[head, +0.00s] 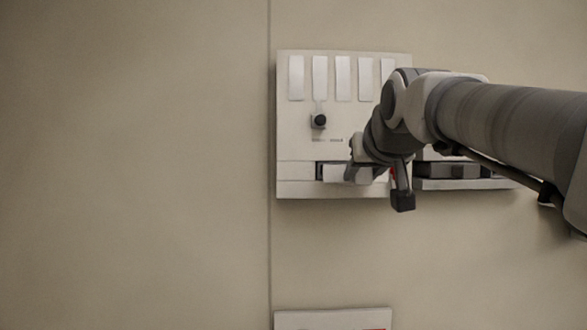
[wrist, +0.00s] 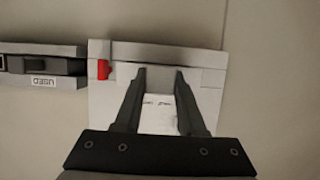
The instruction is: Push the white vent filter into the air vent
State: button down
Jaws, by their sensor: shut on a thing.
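The pale bioreactor panel (head: 297,130) is on the wall in the head view. In its lower band is a dark slot (head: 319,171), which I take for the air vent. A white block (head: 337,174), likely the vent filter, is at this slot, beside my gripper (head: 352,173); how deep it sits is hidden. In the wrist view my gripper (wrist: 160,72) has its two dark fingers on either side of a white piece (wrist: 158,100) with small dark print. It is shut on that piece. The slot cannot be made out in the wrist view.
A dark holder with a white ledge (head: 450,184) is right of the panel, partly behind my arm; in the wrist view its label (wrist: 42,85) reads USED upside down. A red part (wrist: 103,69) is beside the fingers. A black knob (head: 319,121) sticks out above. Left wall is bare.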

jog(key=shift+w, duration=0.75)
jog(key=shift+w+p, duration=1.25)
jog(key=shift+w, duration=2.05)
dwell(3.0)
jog(key=shift+c, duration=2.1)
grip_release()
